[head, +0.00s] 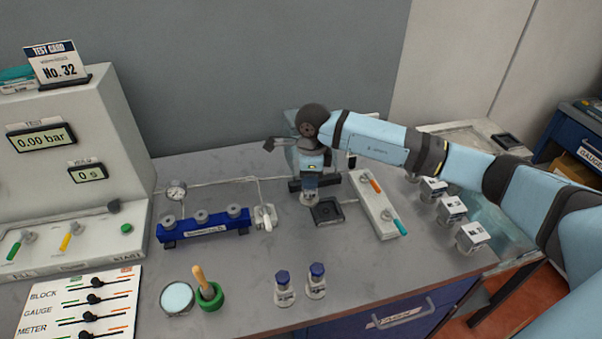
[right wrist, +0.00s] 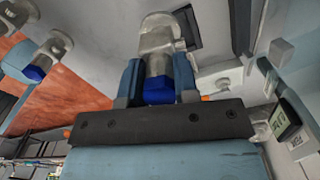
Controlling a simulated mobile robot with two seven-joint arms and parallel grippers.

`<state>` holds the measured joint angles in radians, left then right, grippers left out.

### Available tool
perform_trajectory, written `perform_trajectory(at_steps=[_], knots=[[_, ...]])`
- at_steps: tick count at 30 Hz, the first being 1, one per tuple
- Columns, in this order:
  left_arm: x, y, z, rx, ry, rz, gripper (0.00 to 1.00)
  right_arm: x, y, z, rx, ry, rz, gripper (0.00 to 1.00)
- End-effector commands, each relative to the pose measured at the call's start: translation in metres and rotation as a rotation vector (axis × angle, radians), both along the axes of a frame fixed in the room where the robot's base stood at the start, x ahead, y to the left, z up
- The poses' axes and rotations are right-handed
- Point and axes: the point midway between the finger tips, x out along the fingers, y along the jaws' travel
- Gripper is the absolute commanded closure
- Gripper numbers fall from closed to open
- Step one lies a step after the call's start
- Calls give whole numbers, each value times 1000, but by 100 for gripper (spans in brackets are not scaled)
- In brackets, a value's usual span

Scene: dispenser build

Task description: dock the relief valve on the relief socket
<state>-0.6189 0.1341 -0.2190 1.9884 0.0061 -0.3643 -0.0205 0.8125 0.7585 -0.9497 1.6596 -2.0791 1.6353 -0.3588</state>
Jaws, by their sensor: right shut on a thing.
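My right gripper (head: 309,182) points down over the back middle of the bench, shut on a grey metal valve (head: 308,197). In the right wrist view the gripper (right wrist: 157,80) has its fingers on both sides of the valve (right wrist: 158,42), whose blue cap (right wrist: 159,90) lies between them. The valve looks upright; I cannot tell whether its foot touches the bench. Just right of it is a black square socket plate (head: 327,211), perhaps the relief socket; it also shows in the wrist view (right wrist: 188,28). The valve appears beside this plate. My left gripper is not in view.
Two blue-capped valves (head: 284,288) (head: 316,281) stand at the front. A white lever block (head: 374,204) stands close on the right. Bench between manifold and front valves is clear.

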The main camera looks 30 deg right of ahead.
Motion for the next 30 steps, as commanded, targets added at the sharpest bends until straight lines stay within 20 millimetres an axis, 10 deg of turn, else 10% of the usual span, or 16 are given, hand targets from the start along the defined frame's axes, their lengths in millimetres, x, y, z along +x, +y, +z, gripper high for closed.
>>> perform_trajectory(at_steps=[15,30], knots=[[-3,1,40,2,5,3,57,-4,-48,4,-10,19,-1130,100],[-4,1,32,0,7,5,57,-5,-55,-16,-11,19,-1300,100]])
